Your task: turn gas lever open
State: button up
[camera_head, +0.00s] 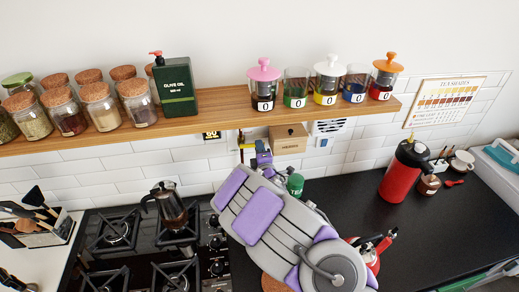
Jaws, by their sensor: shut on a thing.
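My grey and purple arm reaches over the counter to the wall. My gripper (258,148) is small in the view, with its tips at the lever, and it is shut on it. The fingers and arm hide much of the lever, so its exact angle cannot be told.
A wooden box (290,138) and a green-capped bottle (295,184) stand close by the gripper. A moka pot (168,205) stands on the hob (140,252). A red flask (404,172) is right.

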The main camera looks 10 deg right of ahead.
jog(key=shift+f, duration=0.25)
grip_shut()
jog(key=shift+s+a+f+m+p, duration=0.1)
jog(key=shift+a+f+m, duration=0.95)
jog(key=shift+m, duration=1.95)
jog(key=shift+a+f+m+p, duration=0.15)
jog(key=shift+a+f+m, duration=0.9)
jog(key=shift+m, duration=1.95)
jog(key=shift+s+a+f+m+p, duration=0.1)
jog(key=shift+a+f+m, duration=0.95)
jog(key=shift+m, duration=1.95)
jog(key=o, duration=0.7)
grip_release()
jog(key=shift+w, duration=0.2)
jog(key=shift+o, duration=0.6)
jog(key=shift+r, duration=0.2)
